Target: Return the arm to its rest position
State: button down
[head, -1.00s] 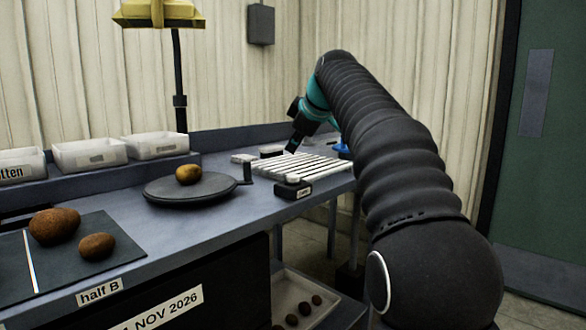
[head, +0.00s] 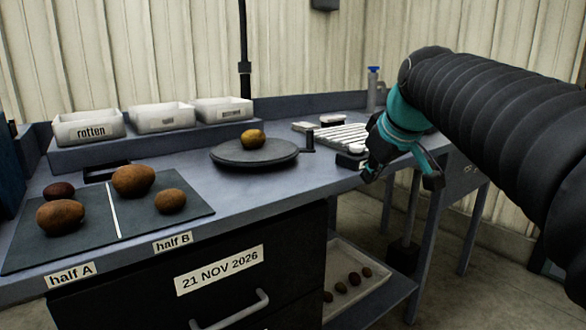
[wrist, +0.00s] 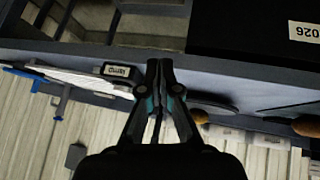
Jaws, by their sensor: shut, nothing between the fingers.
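My arm reaches in from the right of the head view, bent at a black-sleeved elbow with a teal and black wrist below it. My gripper (head: 369,176) points down by the bench's front edge, in front of the white slatted rack. In the wrist view my gripper (wrist: 160,68) has its two black fingers together, with nothing between them. Part of the rack is hidden behind my wrist.
The blue-grey bench (head: 240,205) holds a round black turntable (head: 280,155) with one potato (head: 253,139), a dark mat (head: 30,255) with several potatoes, and white bins (head: 88,128) behind. A blue-capped bottle (head: 372,92) stands near my elbow. Open floor shows at right.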

jog(key=s+f+m+g+h, duration=0.1)
jog(key=s+f+m, duration=0.5)
jog(key=s+f, duration=1.5)
jog(key=shift+s+d+f+g, duration=0.3)
jog(key=shift+s+d+f, duration=0.1)
jog(key=shift+s, duration=0.35)
